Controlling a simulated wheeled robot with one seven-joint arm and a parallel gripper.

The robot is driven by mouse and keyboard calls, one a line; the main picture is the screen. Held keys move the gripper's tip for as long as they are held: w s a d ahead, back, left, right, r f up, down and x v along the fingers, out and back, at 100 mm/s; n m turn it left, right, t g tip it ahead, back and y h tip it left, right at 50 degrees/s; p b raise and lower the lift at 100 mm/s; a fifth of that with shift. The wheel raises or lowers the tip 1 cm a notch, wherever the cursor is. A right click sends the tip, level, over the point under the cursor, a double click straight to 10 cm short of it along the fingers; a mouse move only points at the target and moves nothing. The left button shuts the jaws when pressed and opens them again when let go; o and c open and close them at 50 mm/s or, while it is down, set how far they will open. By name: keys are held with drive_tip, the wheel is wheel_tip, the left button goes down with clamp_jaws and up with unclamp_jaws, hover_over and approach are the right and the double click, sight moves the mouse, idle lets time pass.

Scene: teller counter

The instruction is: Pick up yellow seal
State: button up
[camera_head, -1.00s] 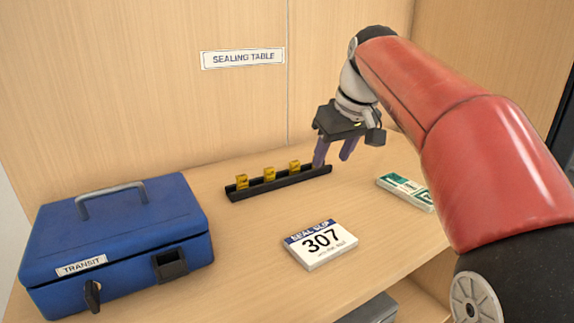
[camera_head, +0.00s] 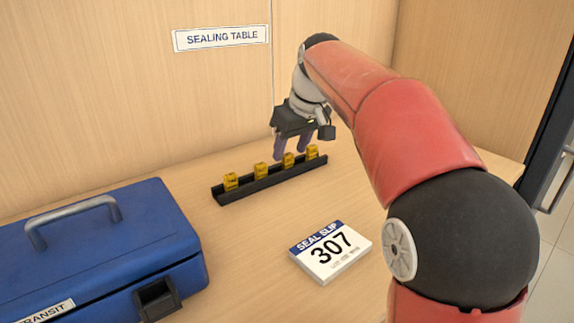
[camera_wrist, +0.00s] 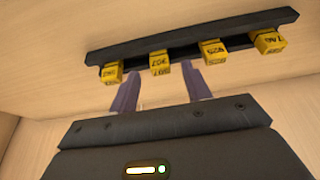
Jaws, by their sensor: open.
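Several yellow seals stand in a row in a black rack (camera_head: 235,196) on the table. My gripper (camera_head: 292,155) is open and empty, with its purple fingers pointing down at the back of the rack's right half. In the wrist view, the fingertips (camera_wrist: 163,74) lie to either side of one seal (camera_wrist: 160,64), second from the left, whose marking looks like 307. I cannot tell whether they touch anything. The other seals show at the left (camera_wrist: 111,73) and right (camera_wrist: 213,52) of it. The slip (camera_head: 331,250) reads "SEAL SLIP 307".
A blue transit box (camera_head: 120,240) with a grey handle stands at the left. The seal slip lies in front of the rack. A wooden wall with a "SEALING TABLE" sign (camera_head: 222,38) rises behind. Bare table lies between box and rack.

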drive_tip(key=shift+x, duration=0.9)
drive_tip(key=shift+c, duration=0.2)
clamp_jaws()
drive_tip(key=shift+r, duration=0.1)
